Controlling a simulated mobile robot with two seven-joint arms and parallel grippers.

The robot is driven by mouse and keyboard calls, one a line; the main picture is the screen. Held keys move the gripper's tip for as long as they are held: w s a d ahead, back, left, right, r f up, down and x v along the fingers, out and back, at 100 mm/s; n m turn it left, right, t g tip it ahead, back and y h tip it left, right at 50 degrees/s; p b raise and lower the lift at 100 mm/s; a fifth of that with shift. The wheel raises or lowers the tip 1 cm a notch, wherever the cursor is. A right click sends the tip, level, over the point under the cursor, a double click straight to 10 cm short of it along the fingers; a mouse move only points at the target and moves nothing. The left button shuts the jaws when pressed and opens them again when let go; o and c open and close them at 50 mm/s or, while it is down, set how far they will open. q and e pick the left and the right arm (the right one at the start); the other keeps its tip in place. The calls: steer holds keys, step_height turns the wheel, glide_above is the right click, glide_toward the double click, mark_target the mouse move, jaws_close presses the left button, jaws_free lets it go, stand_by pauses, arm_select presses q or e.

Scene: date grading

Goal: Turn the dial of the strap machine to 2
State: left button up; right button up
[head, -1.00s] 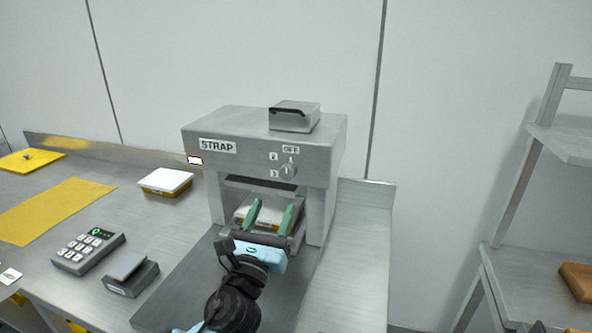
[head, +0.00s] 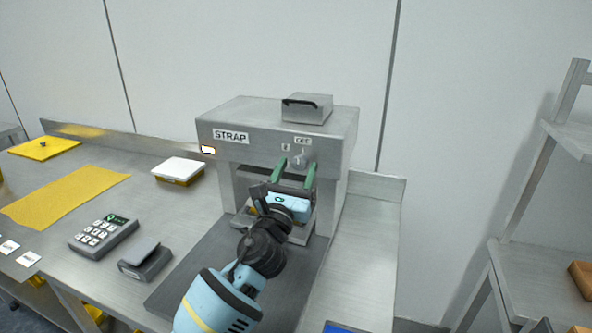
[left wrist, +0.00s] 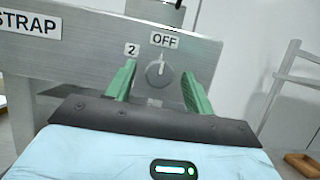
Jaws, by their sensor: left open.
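The strap machine (head: 225,120) is a grey metal arch on the table, with a STRAP label on its front. Its round grey dial (left wrist: 158,74) sits under the OFF label (left wrist: 164,40), with the 2 label (left wrist: 132,50) at its upper left. The dial's pointer mark points up toward OFF. My left gripper (head: 295,172) is in front of the dial, its green fingers spread to either side of it. In the left wrist view the fingers (left wrist: 157,82) are open, and I see no contact with the dial. The lower labels are hidden. My right gripper is not in view.
A white-lidded box (head: 179,169) stands left of the machine. A keypad (head: 103,232) and a small grey device (head: 145,259) lie at the front left. A yellow mat (head: 65,195) is further left. A shelf rack (head: 520,262) stands at the right.

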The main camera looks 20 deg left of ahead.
arm_select(q)
steer(key=shift+w, duration=0.2)
steer(key=shift+c, duration=0.3)
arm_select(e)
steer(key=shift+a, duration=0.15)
arm_select(q)
steer(key=c, duration=0.9)
